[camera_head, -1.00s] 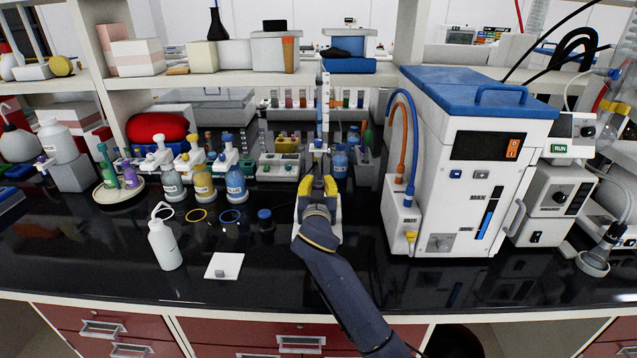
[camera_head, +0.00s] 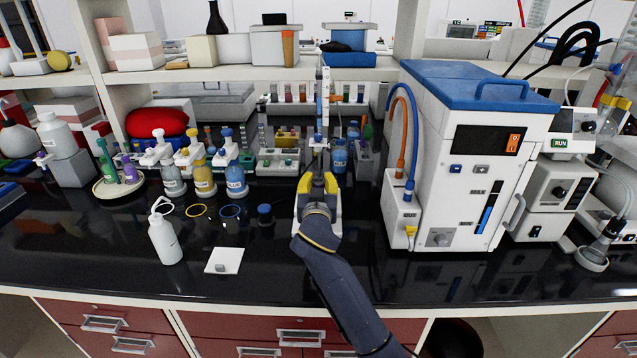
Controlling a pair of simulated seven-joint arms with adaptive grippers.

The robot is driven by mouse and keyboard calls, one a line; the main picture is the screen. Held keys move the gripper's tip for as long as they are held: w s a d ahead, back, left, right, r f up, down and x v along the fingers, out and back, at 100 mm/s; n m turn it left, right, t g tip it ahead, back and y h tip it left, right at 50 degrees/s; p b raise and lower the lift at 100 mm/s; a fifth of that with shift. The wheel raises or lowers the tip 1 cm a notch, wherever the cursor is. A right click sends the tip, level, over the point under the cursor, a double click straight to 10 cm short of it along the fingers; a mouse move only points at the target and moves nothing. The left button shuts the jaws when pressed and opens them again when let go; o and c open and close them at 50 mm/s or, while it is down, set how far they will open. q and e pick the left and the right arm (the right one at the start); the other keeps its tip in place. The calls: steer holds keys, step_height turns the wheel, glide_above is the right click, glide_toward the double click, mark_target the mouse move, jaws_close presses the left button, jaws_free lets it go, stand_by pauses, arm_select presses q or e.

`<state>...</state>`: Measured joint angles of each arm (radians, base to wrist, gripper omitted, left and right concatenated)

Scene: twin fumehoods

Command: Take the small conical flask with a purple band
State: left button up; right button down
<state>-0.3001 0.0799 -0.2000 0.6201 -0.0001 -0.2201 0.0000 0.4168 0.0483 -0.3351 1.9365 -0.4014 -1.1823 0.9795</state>
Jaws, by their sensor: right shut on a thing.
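My right gripper (camera_head: 318,183), with yellow finger pads, is over the middle of the black bench, in front of a tall slim blue-and-white upright (camera_head: 321,105). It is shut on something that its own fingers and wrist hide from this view. I cannot make out a small conical flask with a purple band anywhere. A dark narrow-necked flask (camera_head: 216,20) stands on the upper shelf, with no purple band visible. My left gripper is not in view.
A large white machine with a blue lid (camera_head: 477,82) stands close on the right. Several bottles, including a yellow one (camera_head: 204,180), stand to the left. A white wash bottle (camera_head: 164,238) and a white tile (camera_head: 224,260) are nearer the front. The front right bench is clear.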

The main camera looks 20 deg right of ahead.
steer(key=shift+r, duration=2.35)
